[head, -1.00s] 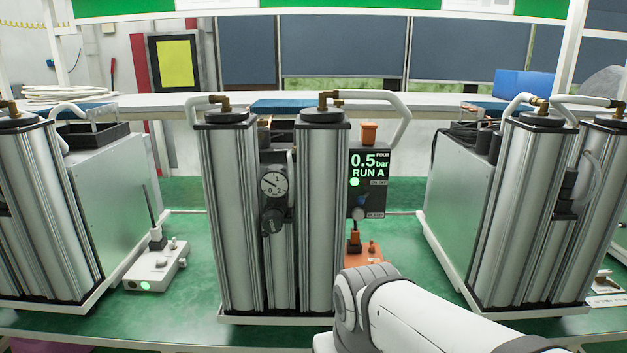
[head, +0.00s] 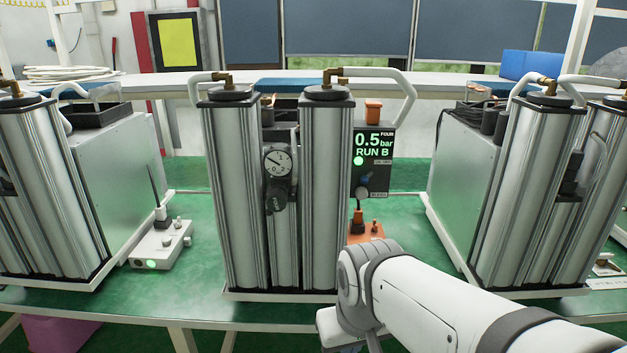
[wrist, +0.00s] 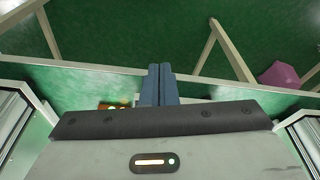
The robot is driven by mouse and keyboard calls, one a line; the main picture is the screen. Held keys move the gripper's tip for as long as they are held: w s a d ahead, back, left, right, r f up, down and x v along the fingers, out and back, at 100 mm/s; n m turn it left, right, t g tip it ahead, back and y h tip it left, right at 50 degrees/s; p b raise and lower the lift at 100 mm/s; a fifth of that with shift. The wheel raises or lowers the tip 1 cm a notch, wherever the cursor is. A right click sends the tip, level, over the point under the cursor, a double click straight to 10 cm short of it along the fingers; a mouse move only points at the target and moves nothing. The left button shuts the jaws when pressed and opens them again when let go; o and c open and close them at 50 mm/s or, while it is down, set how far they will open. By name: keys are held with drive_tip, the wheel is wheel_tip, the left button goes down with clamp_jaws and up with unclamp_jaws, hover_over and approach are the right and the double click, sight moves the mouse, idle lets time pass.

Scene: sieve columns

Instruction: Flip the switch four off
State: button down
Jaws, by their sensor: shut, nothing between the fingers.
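The unit labelled FOUR stands at the centre of the head view. Its dark panel (head: 374,163) reads 0.5 bar, RUN B, with a green light. An orange box (head: 366,232) with a plugged-in cable and a small lever sits at the panel's foot, partly hidden by my arm. The orange box also shows in the wrist view (wrist: 115,106), with lit spots, left of my gripper's fingers. My gripper (wrist: 158,72) is shut and empty; its blue-grey fingers are apart from the box. In the head view the fingers are out of sight. The lever's position is too small to tell.
Metal columns (head: 240,195) with a gauge stand left of the panel. A white switch box (head: 162,245) with a green light sits farther left. Another unit (head: 530,195) stands at right. Green bench surface (head: 405,215) is clear between the units.

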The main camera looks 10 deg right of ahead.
drive_tip(key=w+d+r+n+t+h, duration=0.1)
drive_tip(key=w+d+n+t, duration=0.25)
drive_tip(key=w, duration=0.45)
drive_tip(key=w+d+r+n+t+h, duration=0.1)
drive_tip(key=w+d+r+n+t, duration=0.15)
drive_tip(key=w+d, duration=0.35)
drive_tip(key=n+t+y+p, duration=0.1)
drive_tip(key=n+t, duration=0.7)
drive_tip(key=t, duration=0.1)
approach(368, 176)
drive_tip(key=s+a+f, duration=0.3)
drive_tip(key=shift+w+r+n+t+y, duration=0.2)
drive_tip(key=shift+r+n+t+y, duration=0.45)
drive_tip(key=shift+r+n, duration=0.4)
drive_tip(key=w+p, duration=0.1)
drive_tip(key=w, duration=0.2)
drive_tip(key=w+p, duration=0.1)
drive_tip(key=w, duration=0.2)
drive_tip(key=w+p, duration=0.1)
drive_tip(key=w, duration=0.3)
drive_tip(key=shift+r, duration=0.3)
drive_tip(key=shift+a+b, duration=0.2)
drive_tip(key=shift+b, duration=0.15)
